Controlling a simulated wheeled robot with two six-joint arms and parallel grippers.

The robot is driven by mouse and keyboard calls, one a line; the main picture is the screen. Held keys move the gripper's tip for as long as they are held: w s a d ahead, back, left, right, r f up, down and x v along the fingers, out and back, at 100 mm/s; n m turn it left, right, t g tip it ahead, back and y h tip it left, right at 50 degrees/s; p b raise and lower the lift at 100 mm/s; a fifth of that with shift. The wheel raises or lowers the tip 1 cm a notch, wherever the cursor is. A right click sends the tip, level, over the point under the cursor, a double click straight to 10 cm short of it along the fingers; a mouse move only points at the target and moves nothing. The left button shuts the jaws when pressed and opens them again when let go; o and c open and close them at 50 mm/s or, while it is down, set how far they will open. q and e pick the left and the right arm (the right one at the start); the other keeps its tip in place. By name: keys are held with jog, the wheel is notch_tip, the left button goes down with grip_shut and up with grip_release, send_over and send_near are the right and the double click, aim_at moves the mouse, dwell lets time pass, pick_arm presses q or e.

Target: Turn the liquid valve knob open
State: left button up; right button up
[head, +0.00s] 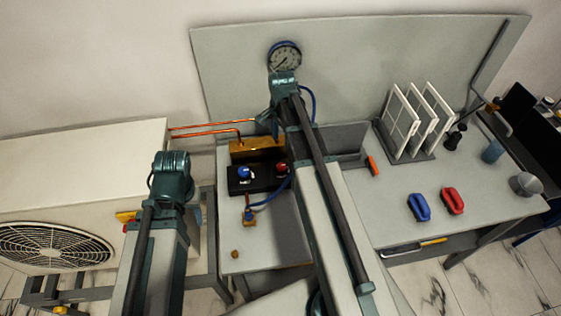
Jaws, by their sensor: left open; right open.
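A black block (259,186) on the bench carries a blue knob (245,173) at left and a red knob (281,168) at right. I cannot tell from their looks which is the liquid valve knob. My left gripper (171,180) is open, left of the block and in front of the white fan unit; its fingers are mostly hidden by the wrist. My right gripper (266,118) is open, above and behind the block in this view, below the gauge. Its fingers are hard to make out. Both grippers appear apart from the knobs. My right arm passes just right of the red knob.
A round gauge (285,57) is on the grey back panel (235,70). Copper pipes (205,133) run to the white fan unit (75,180). A blue hose (271,198) lies by the block. Blue (419,207) and red (453,201) handled items lie on the right bench.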

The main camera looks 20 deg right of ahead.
aim_at(281, 165)
notch_tip(281, 165, down, 14)
jog(key=b, duration=1.3)
jog(key=shift+r, duration=0.2)
grip_shut()
